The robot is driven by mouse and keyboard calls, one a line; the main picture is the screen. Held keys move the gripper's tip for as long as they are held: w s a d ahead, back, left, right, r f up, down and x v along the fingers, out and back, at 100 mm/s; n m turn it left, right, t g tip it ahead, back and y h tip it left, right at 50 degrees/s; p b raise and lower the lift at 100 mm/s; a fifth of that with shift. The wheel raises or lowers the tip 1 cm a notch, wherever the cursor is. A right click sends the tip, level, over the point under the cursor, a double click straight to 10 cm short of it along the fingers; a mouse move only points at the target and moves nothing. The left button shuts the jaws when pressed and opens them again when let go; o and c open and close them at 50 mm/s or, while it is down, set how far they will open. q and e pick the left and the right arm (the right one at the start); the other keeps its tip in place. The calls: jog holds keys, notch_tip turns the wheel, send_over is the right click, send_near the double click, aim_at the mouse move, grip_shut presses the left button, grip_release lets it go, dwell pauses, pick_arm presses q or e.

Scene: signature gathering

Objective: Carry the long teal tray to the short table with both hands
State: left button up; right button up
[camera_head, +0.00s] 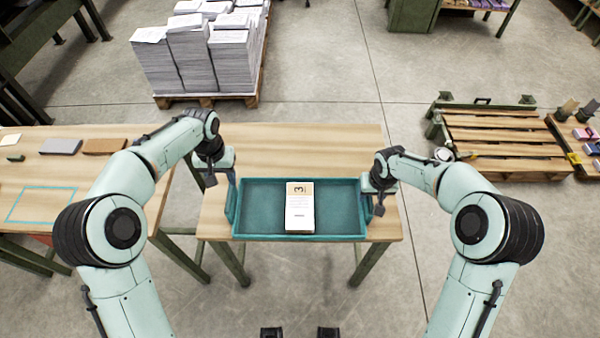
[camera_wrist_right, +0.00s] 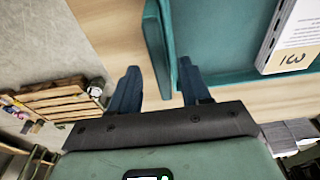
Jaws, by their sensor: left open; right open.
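The long teal tray (camera_head: 262,236) lies on a wooden table (camera_head: 300,150), near its front edge. A white stack with a tan top marked 3 (camera_head: 299,212) lies in the tray. My left gripper (camera_head: 231,190) is open at the tray's left end, beside the end handle. My right gripper (camera_head: 374,200) is open at the right end. In the right wrist view, the tray's teal end handle (camera_wrist_right: 156,50) reaches between the two spread fingers of my right gripper (camera_wrist_right: 158,92), with gaps to them. Whether the left fingers straddle their handle is hard to tell.
Another wooden table (camera_head: 60,180) with a teal outlined rectangle and several small items adjoins at left. A pallet of paper stacks (camera_head: 195,60) stands behind. An empty wooden pallet (camera_head: 500,140) lies on the floor at right. Floor between is clear.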

jog(key=r, duration=0.2)
jog(key=s+r, duration=0.1)
jog(key=r, duration=0.5)
jog(key=shift+s, duration=0.15)
pick_arm(q)
jog(key=shift+s, duration=0.1)
